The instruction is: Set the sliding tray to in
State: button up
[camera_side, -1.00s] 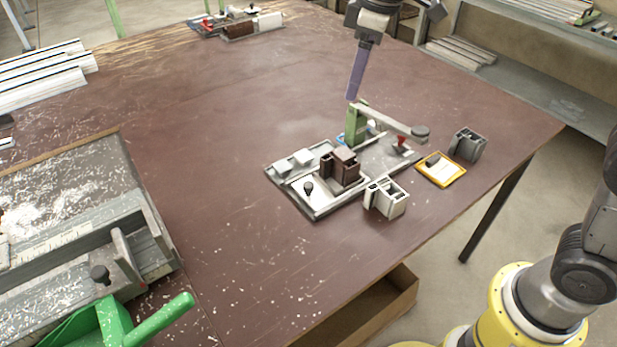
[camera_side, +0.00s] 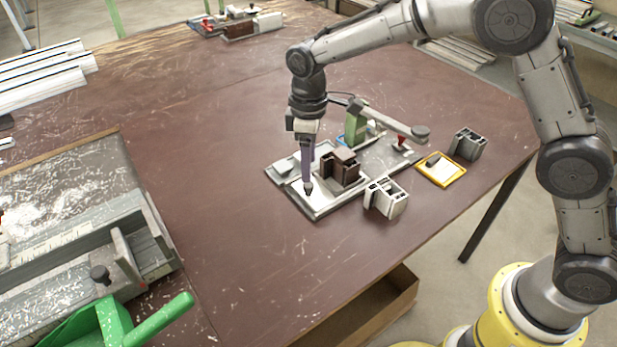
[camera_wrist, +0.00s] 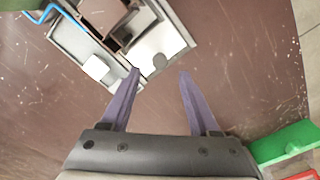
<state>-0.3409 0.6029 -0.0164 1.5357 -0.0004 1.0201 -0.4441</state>
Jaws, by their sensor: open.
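The sliding tray (camera_side: 318,205) is a pale plate at the near left end of the grey clamp fixture (camera_side: 388,160). It also shows in the wrist view (camera_wrist: 177,38). A dark round knob (camera_side: 308,189) stands on the tray; in the wrist view the knob (camera_wrist: 159,61) looks grey. My gripper (camera_side: 308,180) points down at the knob. In the wrist view its purple fingers (camera_wrist: 159,72) are apart, with the knob between and just beyond the tips. I cannot tell whether they touch it. A brown profile block (camera_side: 342,168) sits on the fixture beside the tray.
A green clamp post (camera_side: 355,127) with a long grey arm stands behind the block. A white profile (camera_side: 386,198), a yellow-rimmed tray (camera_side: 440,169) and a grey profile (camera_side: 468,144) lie at the right. The tabletop (camera_side: 235,225) left of the fixture is clear.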

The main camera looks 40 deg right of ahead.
jog(key=shift+f, duration=2.65)
grip_shut()
